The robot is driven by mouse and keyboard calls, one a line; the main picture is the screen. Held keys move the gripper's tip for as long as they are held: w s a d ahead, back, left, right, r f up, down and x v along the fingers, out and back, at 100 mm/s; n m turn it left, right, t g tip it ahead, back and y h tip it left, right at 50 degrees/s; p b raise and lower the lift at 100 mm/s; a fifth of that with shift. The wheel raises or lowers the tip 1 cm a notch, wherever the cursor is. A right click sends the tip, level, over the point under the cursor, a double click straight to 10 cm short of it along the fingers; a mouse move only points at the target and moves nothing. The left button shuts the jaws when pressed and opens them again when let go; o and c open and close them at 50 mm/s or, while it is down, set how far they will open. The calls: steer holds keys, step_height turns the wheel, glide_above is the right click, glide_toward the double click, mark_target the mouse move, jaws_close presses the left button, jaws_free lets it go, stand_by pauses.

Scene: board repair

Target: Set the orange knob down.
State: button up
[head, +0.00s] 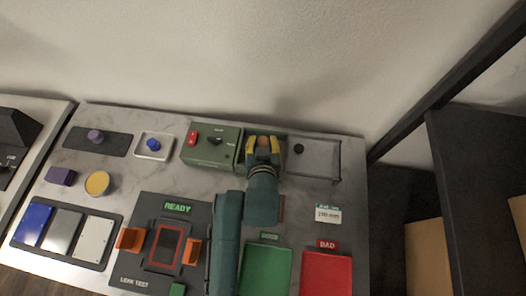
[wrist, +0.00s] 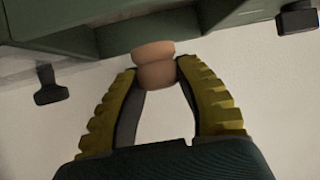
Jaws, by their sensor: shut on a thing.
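The orange knob (wrist: 155,72) is a small rounded two-part piece, pinched between the tips of my gripper's yellow fingers in the wrist view. In the head view my gripper (head: 264,147) is at the back of the bench, just right of the green box (head: 207,157), with the knob (head: 264,140) showing between its fingers. In the wrist view the knob is close to a green housing edge (wrist: 105,38). I cannot tell whether the knob touches a surface.
A grey framed tray (head: 325,178) with a black knob (head: 298,149) lies right of my gripper. A white tray (head: 141,154) holds a blue knob (head: 153,144). Green (head: 268,268) and red (head: 327,272) bins stand in front. The leak test fixture (head: 135,207) is front left.

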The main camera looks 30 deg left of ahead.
step_height(320, 180, down, 5)
steer(key=shift+r+b, duration=0.1)
steer(key=shift+b, duration=0.4)
steer(key=o, duration=0.9)
steer(key=shift+f, duration=0.2)
